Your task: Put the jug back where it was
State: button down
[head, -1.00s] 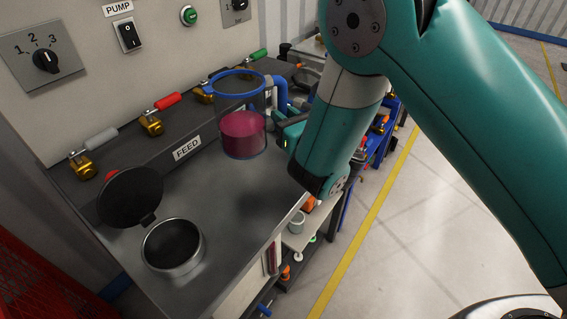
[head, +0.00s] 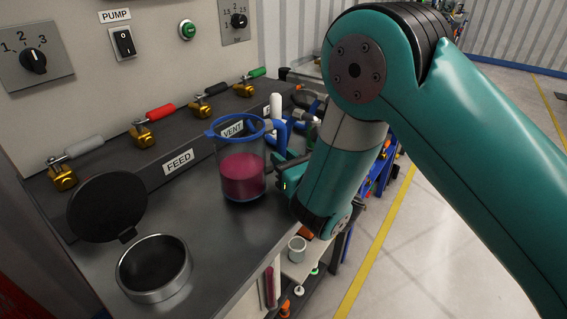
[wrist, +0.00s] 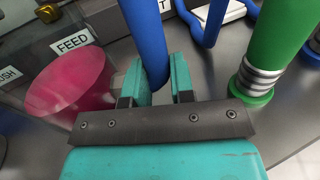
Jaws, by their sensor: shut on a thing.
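The jug (head: 241,178) is clear with a blue rim and blue handle and holds dark pink liquid. In the head view it is upright over the grey bench, in front of the VENT label. I cannot tell whether its base touches the bench. My gripper (head: 284,172) is at its right side, shut on the handle. In the wrist view the two teal fingers (wrist: 156,82) stand on either side of the blue handle (wrist: 143,35), and the pink liquid shows at left. My arm hides part of the bench to the right.
A metal pot (head: 154,268) with a raised dark lid (head: 107,207) stands at front left. Valves with coloured levers (head: 162,112) line the back ledge. In the wrist view a green pipe-like part (wrist: 262,60) stands close to the right. Bare bench lies between pot and jug.

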jog(key=shift+f+b, duration=0.5)
jog(key=shift+b, duration=0.15)
jog(key=shift+f, duration=0.1)
jog(key=c, duration=1)
grip_release()
jog(key=shift+s+f, duration=0.1)
jog(key=shift+f, duration=0.05)
